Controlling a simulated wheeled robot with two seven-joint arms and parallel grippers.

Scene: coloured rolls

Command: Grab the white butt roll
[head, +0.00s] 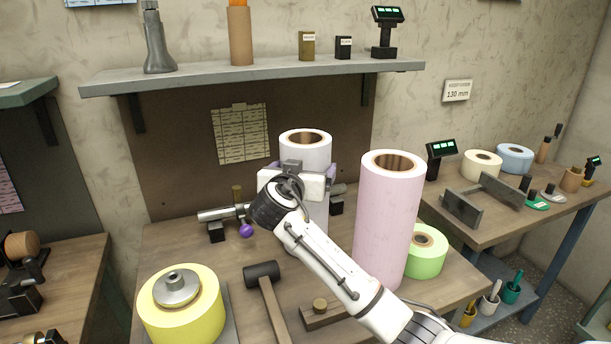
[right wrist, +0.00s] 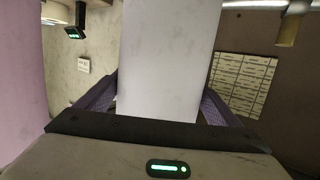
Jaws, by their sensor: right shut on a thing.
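The white roll (head: 305,148) stands upright at the back of the middle workbench, with a brown core showing at its top. My right gripper (head: 300,175) is at its front side, and the wrist hides part of the roll. In the right wrist view the white roll (right wrist: 168,60) fills the space between the two purple-grey fingers of my right gripper (right wrist: 160,100), which is shut on it. Whether its base touches the bench is hidden. My left gripper is not in view.
A tall pink roll (head: 388,215) stands close to the right of my arm, with a green roll (head: 427,252) behind it. A yellow roll (head: 182,310), a mallet (head: 264,275) and a metal holder (head: 225,213) are on the bench. A shelf (head: 255,72) hangs above.

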